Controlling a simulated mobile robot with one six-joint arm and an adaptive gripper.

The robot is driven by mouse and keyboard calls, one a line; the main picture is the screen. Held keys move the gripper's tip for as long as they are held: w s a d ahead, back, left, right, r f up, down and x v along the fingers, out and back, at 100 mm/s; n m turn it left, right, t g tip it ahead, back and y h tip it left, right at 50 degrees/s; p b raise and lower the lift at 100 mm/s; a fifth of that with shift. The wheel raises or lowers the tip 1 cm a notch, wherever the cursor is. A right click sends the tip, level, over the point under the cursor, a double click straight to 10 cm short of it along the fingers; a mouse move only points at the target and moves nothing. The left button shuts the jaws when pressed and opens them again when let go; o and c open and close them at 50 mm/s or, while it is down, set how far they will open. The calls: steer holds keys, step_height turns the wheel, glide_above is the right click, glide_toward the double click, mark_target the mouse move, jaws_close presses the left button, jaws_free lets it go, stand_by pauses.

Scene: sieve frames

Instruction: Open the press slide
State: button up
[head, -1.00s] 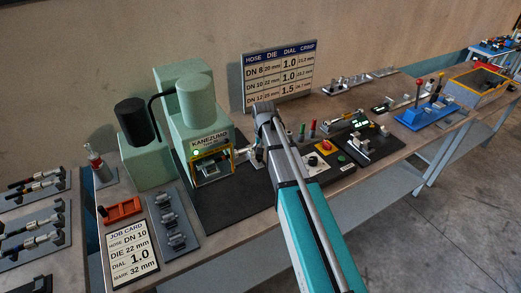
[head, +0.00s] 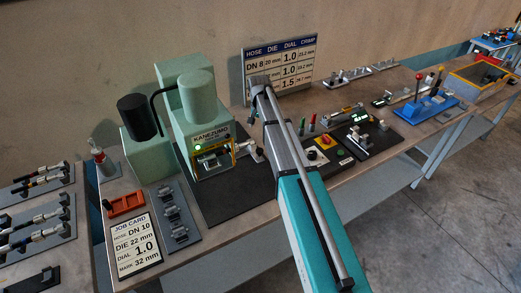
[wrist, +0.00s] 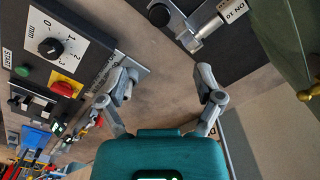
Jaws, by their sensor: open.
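The pale green press (head: 195,110) stands on a black base plate in the head view. Its yellow-edged front opening (head: 234,155) holds a silver part lying across it; I cannot tell which part is the slide. A silver fitting (head: 251,150) sticks out to the right of the press. In the wrist view a fitting with a "DN 10" tag (wrist: 232,10) and part of the green press body (wrist: 298,45) show at upper right. My gripper (wrist: 167,78) is open and empty above the bench, apart from the press. In the head view my arm hides it.
A control panel with a dial (wrist: 50,47), red knob (wrist: 65,87) and green START button (wrist: 22,71) is left of my gripper. A die rack (head: 172,216), job card (head: 136,247) and orange tray (head: 126,204) lie left of the press. A chart (head: 281,70) stands behind.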

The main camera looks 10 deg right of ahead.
mark_target(260, 150)
steer(key=shift+f+b, duration=6.65)
steer(key=shift+f, duration=0.15)
jaws_close()
